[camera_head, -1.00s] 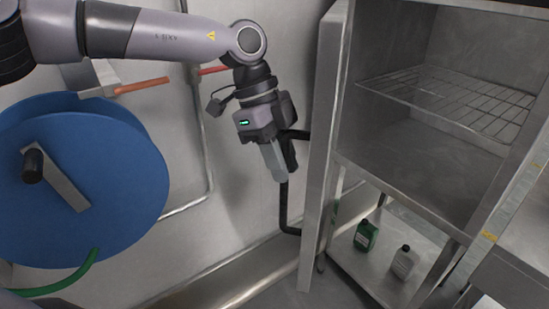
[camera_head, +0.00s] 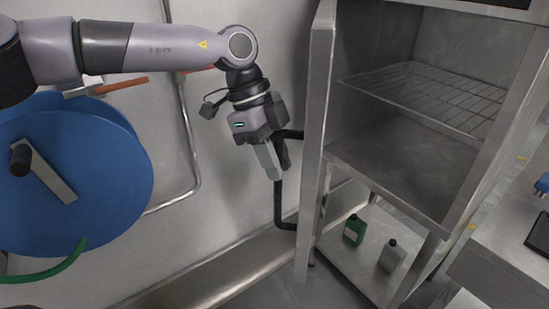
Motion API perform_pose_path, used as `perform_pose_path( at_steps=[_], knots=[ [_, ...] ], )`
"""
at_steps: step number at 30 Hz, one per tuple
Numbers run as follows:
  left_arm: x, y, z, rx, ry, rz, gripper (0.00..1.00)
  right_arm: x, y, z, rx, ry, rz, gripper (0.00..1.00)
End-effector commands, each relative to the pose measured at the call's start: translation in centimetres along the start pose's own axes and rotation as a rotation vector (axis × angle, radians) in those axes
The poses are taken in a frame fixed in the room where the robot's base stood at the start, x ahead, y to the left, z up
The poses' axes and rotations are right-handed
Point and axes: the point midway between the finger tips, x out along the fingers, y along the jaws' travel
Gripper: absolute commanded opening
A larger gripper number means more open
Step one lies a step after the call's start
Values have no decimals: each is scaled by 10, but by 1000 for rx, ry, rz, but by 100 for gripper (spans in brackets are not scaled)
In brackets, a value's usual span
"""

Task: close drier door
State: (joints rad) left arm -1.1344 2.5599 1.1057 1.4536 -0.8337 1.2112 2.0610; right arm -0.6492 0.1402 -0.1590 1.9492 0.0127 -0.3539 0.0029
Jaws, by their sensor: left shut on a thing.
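The drier (camera_head: 419,150) is a grey metal cabinet on the right, its upper compartment open to view. Its door (camera_head: 314,130) stands open at the compartment's left side, seen almost edge-on. The door's black handle (camera_head: 279,205) is on the door's left face. My left gripper (camera_head: 274,168) comes in from the upper left, points down and is shut on the handle's upright bar. The fingers hide the upper part of the bar. My right gripper is out of view.
A wire shelf (camera_head: 425,95) is inside the drier. A green bottle (camera_head: 354,230) and a grey bottle (camera_head: 392,256) stand on the lower shelf. A blue hose reel (camera_head: 100,170) is on the left, and a metal counter (camera_head: 510,240) is on the right.

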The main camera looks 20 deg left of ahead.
Motion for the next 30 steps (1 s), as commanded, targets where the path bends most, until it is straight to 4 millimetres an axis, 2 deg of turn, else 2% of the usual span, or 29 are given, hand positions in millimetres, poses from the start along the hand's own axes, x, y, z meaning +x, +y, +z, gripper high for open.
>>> perform_pose_path(
  at_steps=[10, 11, 12, 13, 23, 26, 30],
  knots=[
    [-2, -1, -2, 1, 3, -5, 0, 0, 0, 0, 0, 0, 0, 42],
    [-2, -1, -2, 1, 3, -5, 28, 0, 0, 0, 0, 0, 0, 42],
    [-2, -1, -1, 1, 3, -4, 41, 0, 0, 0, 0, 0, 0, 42],
    [-2, -1, -1, 1, 3, -4, 42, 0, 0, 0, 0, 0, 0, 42],
    [-4, -1, 0, 0, 1, -3, 42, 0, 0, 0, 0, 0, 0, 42],
    [-13, -1, 0, 0, 0, -6, 42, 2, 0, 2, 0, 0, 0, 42],
    [-35, -1, 0, -1, 0, -8, 42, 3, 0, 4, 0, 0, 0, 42]
  ],
)
